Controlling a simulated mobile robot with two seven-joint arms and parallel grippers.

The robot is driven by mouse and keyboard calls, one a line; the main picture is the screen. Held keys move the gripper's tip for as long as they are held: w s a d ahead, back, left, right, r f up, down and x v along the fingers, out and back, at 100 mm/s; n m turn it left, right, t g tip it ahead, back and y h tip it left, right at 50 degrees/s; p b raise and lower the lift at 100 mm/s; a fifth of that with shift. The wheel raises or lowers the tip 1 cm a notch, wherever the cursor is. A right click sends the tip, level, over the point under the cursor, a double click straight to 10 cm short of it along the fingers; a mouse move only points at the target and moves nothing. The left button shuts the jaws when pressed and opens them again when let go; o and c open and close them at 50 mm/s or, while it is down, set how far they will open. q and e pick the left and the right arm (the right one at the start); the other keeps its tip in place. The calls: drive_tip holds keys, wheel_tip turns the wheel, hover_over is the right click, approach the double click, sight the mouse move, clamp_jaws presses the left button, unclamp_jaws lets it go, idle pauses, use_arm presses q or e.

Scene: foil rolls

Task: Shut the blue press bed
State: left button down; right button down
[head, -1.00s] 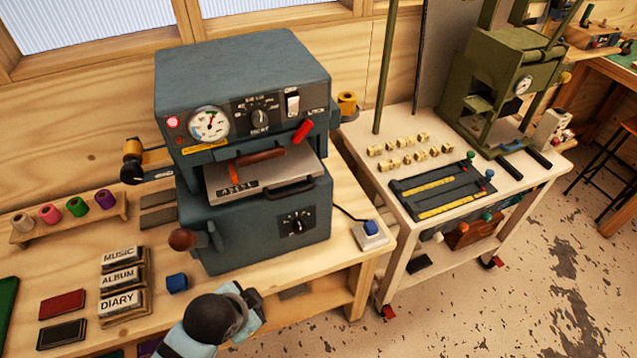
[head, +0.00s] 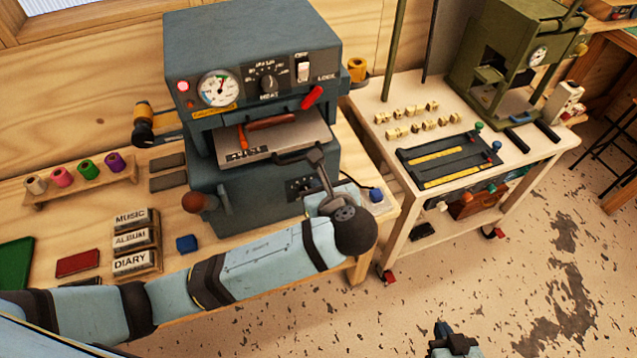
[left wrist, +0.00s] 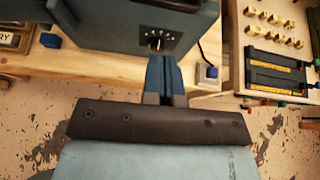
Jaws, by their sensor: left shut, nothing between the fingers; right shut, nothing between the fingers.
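The blue press (head: 250,45) stands on the wooden bench. Its bed (head: 295,138), a pale metal plate, sticks out of the front opening with a dark handle (head: 284,158) on its front edge. A small block of type lies on the bed's left corner. My left gripper (head: 315,158) is shut and empty at the right end of that handle; I cannot tell whether it touches. My right gripper (head: 452,342) is shut and empty over the floor at the bottom.
A red lever (head: 312,98) is on the press's upper right front. A brown-knobbed lever (head: 196,203) juts out at lower left. A blue block (head: 187,243) and labelled blocks (head: 132,240) lie on the bench. A white cart (head: 410,190) stands to the right.

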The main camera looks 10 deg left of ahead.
use_arm(q)
drive_tip(key=r+p+x, duration=0.1)
drive_tip(key=x, duration=1)
drive_tip(key=shift+w+p, duration=0.15)
drive_tip(key=shift+p, duration=0.2)
use_arm(e)
drive_tip(key=shift+w+r+m, duration=0.15)
drive_tip(key=shift+r+m, duration=0.15)
drive_tip(key=shift+r, duration=0.3)
use_arm(q)
drive_tip(key=shift+a, duration=0.1)
use_arm(e)
drive_tip(key=shift+f, duration=0.1)
